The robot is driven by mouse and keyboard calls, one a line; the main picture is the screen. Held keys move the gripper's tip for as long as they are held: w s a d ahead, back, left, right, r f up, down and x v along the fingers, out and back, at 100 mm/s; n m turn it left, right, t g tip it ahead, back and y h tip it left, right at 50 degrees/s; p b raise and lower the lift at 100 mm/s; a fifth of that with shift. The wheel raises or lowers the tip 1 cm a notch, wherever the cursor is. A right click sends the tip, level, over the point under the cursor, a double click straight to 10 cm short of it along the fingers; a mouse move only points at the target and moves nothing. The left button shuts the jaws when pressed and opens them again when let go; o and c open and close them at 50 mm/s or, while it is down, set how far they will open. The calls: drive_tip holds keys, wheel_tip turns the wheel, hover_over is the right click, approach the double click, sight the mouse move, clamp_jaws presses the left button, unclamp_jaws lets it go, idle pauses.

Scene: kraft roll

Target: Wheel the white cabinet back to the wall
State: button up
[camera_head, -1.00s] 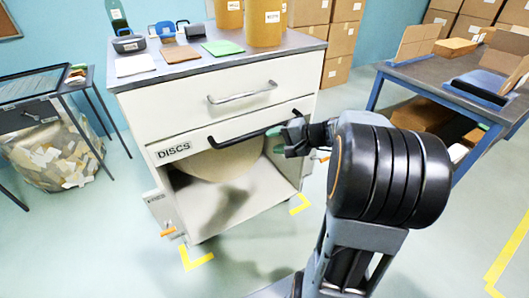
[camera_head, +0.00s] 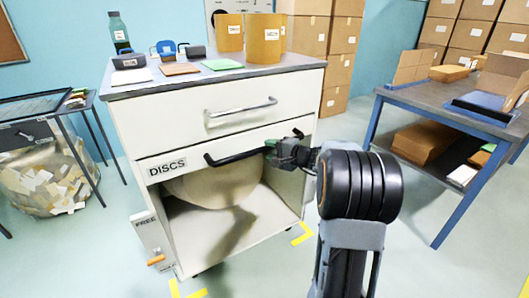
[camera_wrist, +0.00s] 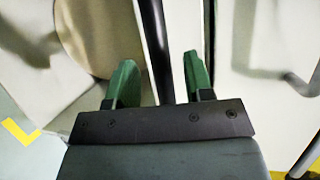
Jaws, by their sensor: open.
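The white cabinet (camera_head: 140,120) stands in the middle of the head view, with a grey top, a drawer with a silver handle (camera_head: 240,107) and a panel marked DISCS. A black bar handle (camera_head: 232,157) crosses that panel. My gripper (camera_head: 274,150) is at the right part of this bar. In the wrist view, the black bar (camera_wrist: 152,30) runs between my two green fingers, which are apart and not closed on it. An orange lever (camera_head: 156,260) sits low at the cabinet's left, below a FREE label. Below the panel, an open bay holds a large beige round object (camera_head: 215,186).
Yellow corner marks (camera_head: 302,234) lie on the floor at the cabinet's front. A blue-legged table (camera_head: 440,110) stands at right, and a dark table with a bag of scraps (camera_head: 45,180) at left. Boxes (camera_head: 340,65) stack behind. Jars and a bottle stand on the cabinet.

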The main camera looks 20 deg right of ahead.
sight(267, 149)
drive_tip(key=shift+x, duration=1.65)
clamp_jaws()
